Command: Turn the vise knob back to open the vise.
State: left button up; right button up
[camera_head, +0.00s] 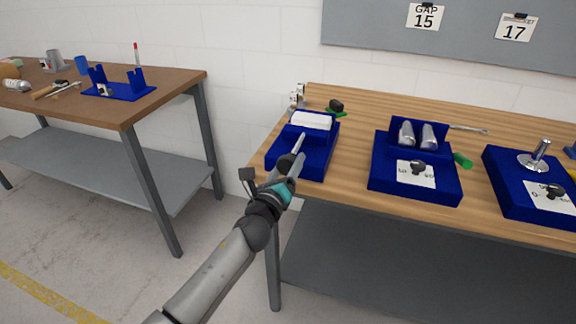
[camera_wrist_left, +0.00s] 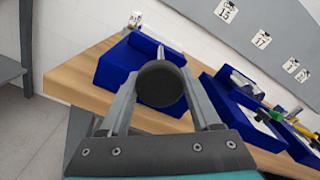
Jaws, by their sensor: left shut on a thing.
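The blue vise (camera_head: 318,150) stands at the left end of the wooden bench, with a white foam block (camera_head: 311,121) at its back. A metal screw runs from the vise to the dark round knob (camera_head: 285,160) at the front. My left gripper (camera_head: 291,167) is shut on the knob. In the left wrist view the knob (camera_wrist_left: 160,84) sits between the two fingers of my left gripper (camera_wrist_left: 162,100), with the blue vise (camera_wrist_left: 125,62) behind it. The knob hides most of the screw there. My right gripper is in neither view.
Right of the vise stand a blue fixture (camera_head: 383,182) with two metal cylinders and another blue fixture (camera_head: 510,190) with a metal post. A brown table (camera_head: 150,100) stands at the left, with a floor gap between. A grey board (camera_head: 375,35) hangs behind.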

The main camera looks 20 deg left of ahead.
pick_arm(q)
jog(key=n, duration=0.4)
jog(key=shift+d+n, duration=0.1)
jog(key=shift+n, duration=0.2)
jog(key=n, duration=0.3)
jog(key=shift+r+n, duration=0.1)
jog(key=shift+n, duration=0.3)
jog(key=n+p, duration=0.1)
jog(key=n, duration=0.3)
jog(key=n+p, duration=0.1)
jog(key=n, duration=0.3)
jog(key=shift+p, duration=0.3)
jog(key=shift+n, duration=0.5)
jog(key=o, duration=1.4)
